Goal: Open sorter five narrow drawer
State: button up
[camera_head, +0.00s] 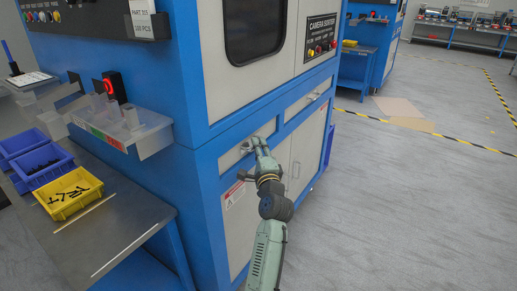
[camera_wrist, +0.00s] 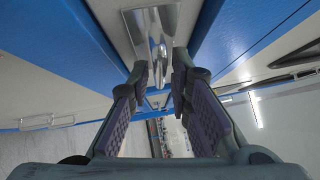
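The sorter (camera_head: 190,75) is a tall blue cabinet with pale panels. Its narrow drawer (camera_head: 230,158) is a pale front below the window and looks closed. My gripper (camera_head: 250,143) is at this drawer's handle in the head view, which it partly covers. In the wrist view the shiny metal handle (camera_wrist: 150,22) is just ahead of the fingertips, and its lower end reaches between them. My gripper (camera_wrist: 165,68) is open there, with a gap between its ribbed pads. I cannot tell whether a finger touches the handle.
A wider drawer (camera_head: 306,103) with its own handle is to the right. Cabinet doors (camera_head: 300,155) are below. A metal table (camera_head: 125,215) with blue and yellow bins (camera_head: 70,192) stands at the left.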

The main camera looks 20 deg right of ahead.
grip_shut()
jog(key=shift+s, duration=0.1)
dwell(0.5)
jog(key=s+d+b, duration=0.1)
jog(key=s+d, duration=0.9)
jog(key=s, duration=0.3)
jog(key=s+d, duration=1.1)
jog(key=s, duration=0.3)
jog(key=shift+s+d+b, duration=0.2)
jog(key=shift+b, duration=0.15)
jog(key=shift+o, duration=1.7)
grip_release()
